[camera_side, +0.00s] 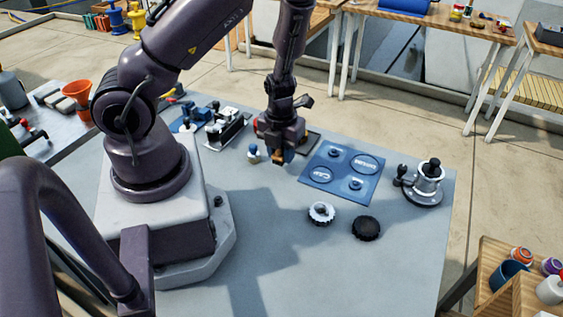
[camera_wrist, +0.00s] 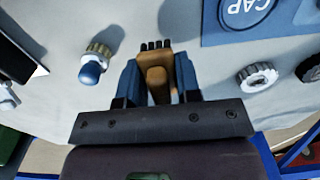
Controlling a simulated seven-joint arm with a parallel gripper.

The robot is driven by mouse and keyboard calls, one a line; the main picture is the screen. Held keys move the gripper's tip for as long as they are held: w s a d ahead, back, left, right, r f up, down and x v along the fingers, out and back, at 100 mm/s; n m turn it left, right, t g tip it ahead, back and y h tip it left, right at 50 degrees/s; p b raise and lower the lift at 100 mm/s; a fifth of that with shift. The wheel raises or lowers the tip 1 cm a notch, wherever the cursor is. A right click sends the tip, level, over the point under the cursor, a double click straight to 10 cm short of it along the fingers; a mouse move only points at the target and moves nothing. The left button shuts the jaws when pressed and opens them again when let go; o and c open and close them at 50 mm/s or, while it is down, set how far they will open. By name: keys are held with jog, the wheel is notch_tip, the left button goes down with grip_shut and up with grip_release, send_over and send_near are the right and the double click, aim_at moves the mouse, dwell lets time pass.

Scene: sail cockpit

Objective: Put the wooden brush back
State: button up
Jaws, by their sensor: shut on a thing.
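The wooden brush (camera_wrist: 157,80) is tan with a dark bristle row at its far end in the wrist view. My gripper (camera_wrist: 158,88) is shut on it, one blue finger on each side. In the side view my gripper (camera_side: 280,150) is low over the grey table, left of the blue mat. Only a small brown part of the brush (camera_side: 278,161) shows there, below the fingers. I cannot tell whether the brush touches the table. A dark flat tray (camera_side: 312,143) is partly hidden behind my gripper.
The blue labelled mat (camera_side: 330,190) lies to the right. A white ringed part (camera_side: 322,213) and a black knurled cap (camera_side: 366,228) lie in front of it. A blue-tipped fitting (camera_side: 253,155) stands close left of my gripper. A metal winch-like part (camera_side: 427,185) stands far right.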

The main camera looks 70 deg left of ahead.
aim_at(282, 170)
jog(key=shift+f, duration=1.65)
jog(key=shift+f, duration=0.15)
jog(key=o, duration=0.9)
